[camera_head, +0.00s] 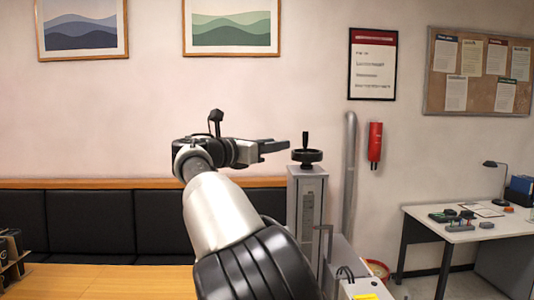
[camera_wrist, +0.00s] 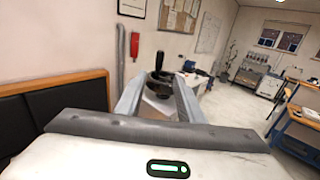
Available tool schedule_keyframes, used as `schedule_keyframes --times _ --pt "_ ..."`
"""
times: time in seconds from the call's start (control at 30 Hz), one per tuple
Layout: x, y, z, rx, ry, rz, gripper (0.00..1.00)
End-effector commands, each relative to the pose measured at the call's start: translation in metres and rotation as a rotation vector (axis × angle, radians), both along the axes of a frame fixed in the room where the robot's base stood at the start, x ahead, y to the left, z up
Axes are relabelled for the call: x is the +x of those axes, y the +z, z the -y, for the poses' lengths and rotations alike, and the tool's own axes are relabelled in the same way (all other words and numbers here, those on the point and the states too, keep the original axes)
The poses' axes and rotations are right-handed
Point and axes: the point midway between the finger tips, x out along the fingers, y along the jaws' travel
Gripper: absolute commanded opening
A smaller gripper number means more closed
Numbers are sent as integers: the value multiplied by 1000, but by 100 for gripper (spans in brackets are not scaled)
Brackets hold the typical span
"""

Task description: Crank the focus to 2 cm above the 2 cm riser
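The focus crank is a black handwheel (camera_head: 307,156) with an upright knob (camera_head: 306,139), on top of a grey column (camera_head: 307,190). A scale strip (camera_head: 308,210) runs down the column's front, too small to read. My gripper (camera_head: 280,147) is just left of the wheel at about its height, with its fingers pointing right. In the wrist view the fingers are spread and empty (camera_wrist: 159,84). The handwheel (camera_wrist: 159,84) shows between and beyond them, with its knob (camera_wrist: 160,62) upright. I cannot tell any contact. The 2 cm riser is not in view.
A grey pipe (camera_head: 349,170) runs up the wall behind the column. A black padded bench (camera_head: 105,222) and wooden tabletop (camera_head: 110,282) are at left. A white desk (camera_head: 468,230) stands at right.

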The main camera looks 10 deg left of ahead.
Motion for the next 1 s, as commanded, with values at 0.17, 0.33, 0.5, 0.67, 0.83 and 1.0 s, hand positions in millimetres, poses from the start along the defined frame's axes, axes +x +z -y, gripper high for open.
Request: schedule_keyframes --times 0.17,0.33,0.5,0.67,0.83,1.0 --pt "-16 0 -10 -1 0 -1 35" --pt "-20 0 -12 0 0 0 35" --pt "-19 0 -12 0 0 0 35" --pt "-14 -2 13 61 -21 -10 35" --pt "-6 -17 91 298 -79 -37 35" --pt "-3 -34 171 570 -125 -30 35"
